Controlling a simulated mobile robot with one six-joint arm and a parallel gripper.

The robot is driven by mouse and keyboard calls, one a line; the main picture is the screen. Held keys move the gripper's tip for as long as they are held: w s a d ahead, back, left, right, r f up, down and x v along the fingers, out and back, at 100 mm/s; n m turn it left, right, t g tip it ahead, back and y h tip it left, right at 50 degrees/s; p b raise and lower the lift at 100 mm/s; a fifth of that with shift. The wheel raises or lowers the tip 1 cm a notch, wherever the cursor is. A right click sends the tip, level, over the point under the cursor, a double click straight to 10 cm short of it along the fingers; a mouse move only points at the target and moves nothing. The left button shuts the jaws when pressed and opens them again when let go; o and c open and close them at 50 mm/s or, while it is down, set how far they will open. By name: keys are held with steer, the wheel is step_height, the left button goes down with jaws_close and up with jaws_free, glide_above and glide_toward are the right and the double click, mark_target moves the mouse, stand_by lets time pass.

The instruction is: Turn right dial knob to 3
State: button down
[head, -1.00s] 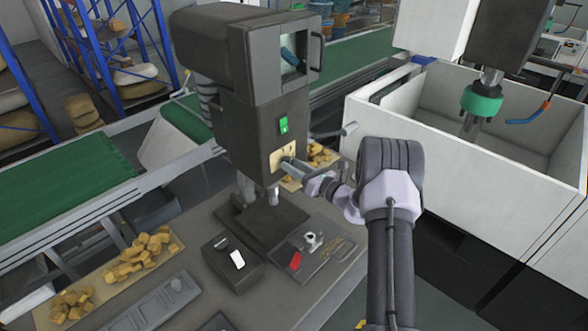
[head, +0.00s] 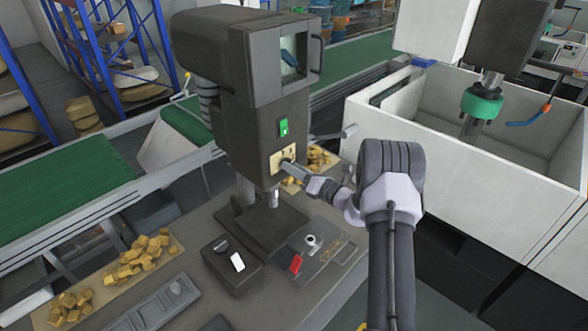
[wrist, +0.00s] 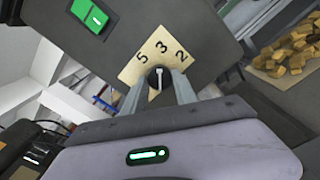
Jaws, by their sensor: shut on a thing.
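The dial knob (wrist: 154,74) is a small dark round knob with a white line, on a cream plate (wrist: 147,56) marked 5, 3 and 2. In the wrist view its white line points roughly toward the 3. The plate (head: 277,162) also shows in the head view, low on the front of the dark machine (head: 250,110). My gripper (wrist: 158,82) is shut on the knob, with one finger on each side of it. In the head view my gripper (head: 289,166) reaches the plate from the right and partly covers it.
A green switch (head: 283,127) sits above the plate. A lever (head: 335,133) sticks out to the right of the machine. Yellow-brown chunks (head: 318,158) lie behind my gripper.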

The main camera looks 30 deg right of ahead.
steer(key=c, duration=1)
jaws_free()
steer(key=shift+o, duration=0.2)
steer(key=shift+s+d, duration=0.1)
steer(key=b+v, duration=0.2)
steer(key=v, duration=1.5)
